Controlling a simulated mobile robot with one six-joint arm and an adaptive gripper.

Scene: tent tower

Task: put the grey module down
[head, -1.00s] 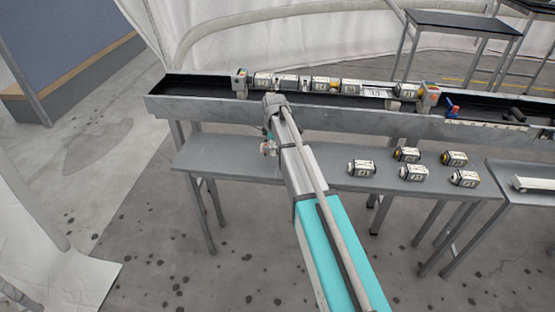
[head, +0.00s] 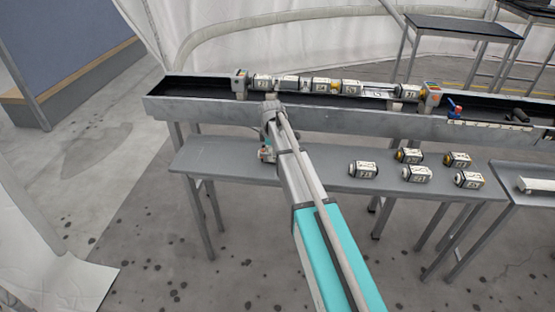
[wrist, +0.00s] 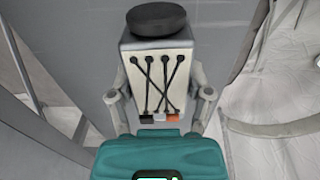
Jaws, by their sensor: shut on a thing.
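The grey module (wrist: 158,62) is between the fingers of my gripper (wrist: 160,95) in the wrist view. In the head view my gripper (head: 266,153) is over the left part of the grey table (head: 225,158), in front of the long trough. The module is small and mostly hidden there. I cannot tell whether it touches the table.
Several similar modules (head: 363,169) stand on the right half of the table. A row of modules (head: 262,82) sits in the long trough (head: 200,112) behind. The table's left end is bare. Another table (head: 530,200) stands at the right.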

